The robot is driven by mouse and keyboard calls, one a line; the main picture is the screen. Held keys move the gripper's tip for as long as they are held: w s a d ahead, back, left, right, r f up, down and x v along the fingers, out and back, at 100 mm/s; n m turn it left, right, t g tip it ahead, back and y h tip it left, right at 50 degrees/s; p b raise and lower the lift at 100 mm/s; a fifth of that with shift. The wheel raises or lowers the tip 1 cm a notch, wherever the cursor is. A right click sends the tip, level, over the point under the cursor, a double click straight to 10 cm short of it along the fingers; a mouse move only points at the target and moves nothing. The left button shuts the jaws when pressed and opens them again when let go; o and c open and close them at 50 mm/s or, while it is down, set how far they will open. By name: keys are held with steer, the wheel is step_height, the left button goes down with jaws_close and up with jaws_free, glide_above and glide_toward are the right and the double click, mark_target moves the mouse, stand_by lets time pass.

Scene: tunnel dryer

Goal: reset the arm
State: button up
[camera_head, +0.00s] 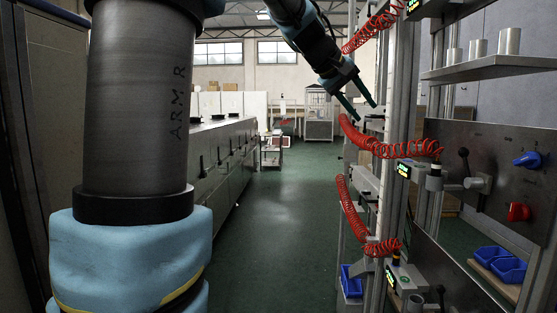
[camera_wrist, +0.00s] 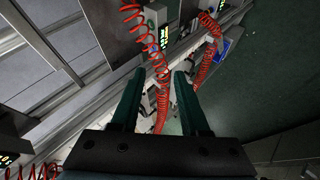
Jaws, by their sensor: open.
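My gripper (camera_head: 361,102) hangs at the upper middle of the head view, with its two dark green fingers apart and nothing between them. In the wrist view my gripper (camera_wrist: 160,88) also shows open and empty, its fingers spread over red coiled hoses behind. In the head view the gripper is in front of or beside the machine frame (camera_head: 401,120) and its red coiled hose (camera_head: 385,147). I cannot tell whether a finger touches the hose.
The frame on the right carries a shelf (camera_head: 490,68) with metal cups (camera_head: 509,41), a panel with a blue knob (camera_head: 527,159) and a red knob (camera_head: 518,211), and blue bins (camera_head: 499,262). A long grey machine (camera_head: 220,165) stands left. The green aisle floor (camera_head: 280,215) between is clear.

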steer(key=a+f+y, duration=0.3)
steer(key=a+f, duration=0.4)
steer(key=f, duration=0.4)
steer(key=s+a+f+g+y, duration=0.1)
steer(key=s+a+f+y, duration=0.1)
steer(key=s+a+f, duration=0.6)
steer(key=s+a+f+m+g+y, duration=0.1)
steer(key=s+a+f+g+y, duration=0.1)
steer(key=s+a+f, duration=0.7)
step_height(320, 180, down, 7)
steer(key=shift+a+r+y, duration=0.1)
steer(key=shift+a+y, duration=0.6)
steer(key=shift+a, duration=0.55)
steer(key=shift+w, duration=0.1)
